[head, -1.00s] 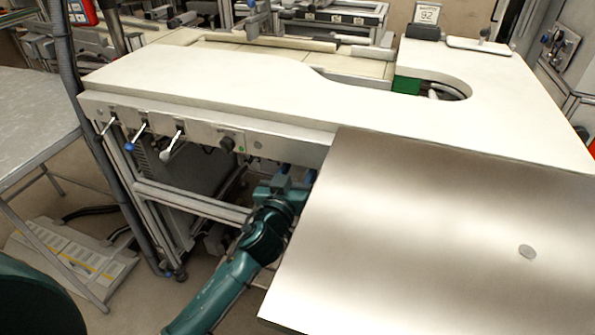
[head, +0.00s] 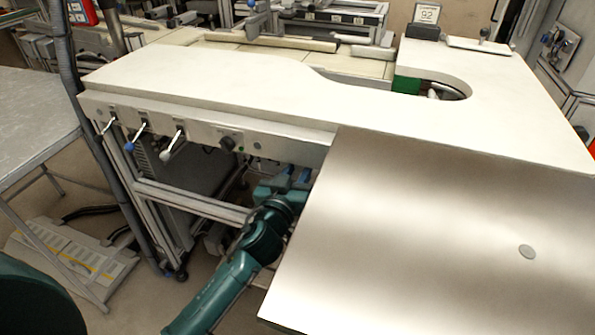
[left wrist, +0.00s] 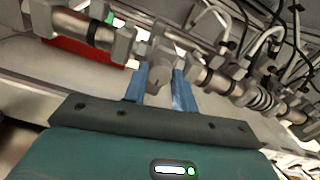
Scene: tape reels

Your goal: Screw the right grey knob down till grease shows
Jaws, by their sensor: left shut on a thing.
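My left gripper (head: 291,176) is under the front edge of the white worktop, beside the metal sheet. In the left wrist view its two blue fingers (left wrist: 161,84) are shut on a small grey knob (left wrist: 160,76), one finger on each side. The knob sits between two ribbed metal fittings, a left fitting (left wrist: 85,28) and a right fitting (left wrist: 222,80). No grease can be made out. The knob is hidden in the head view. My right gripper is in neither view.
The white worktop (head: 230,85) and the metal sheet (head: 430,240) overhang my left arm. Several levers and a black knob (head: 227,144) line the front panel. In the left wrist view, hoses and cables crowd the upper right, and a red part (left wrist: 85,53) lies at left.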

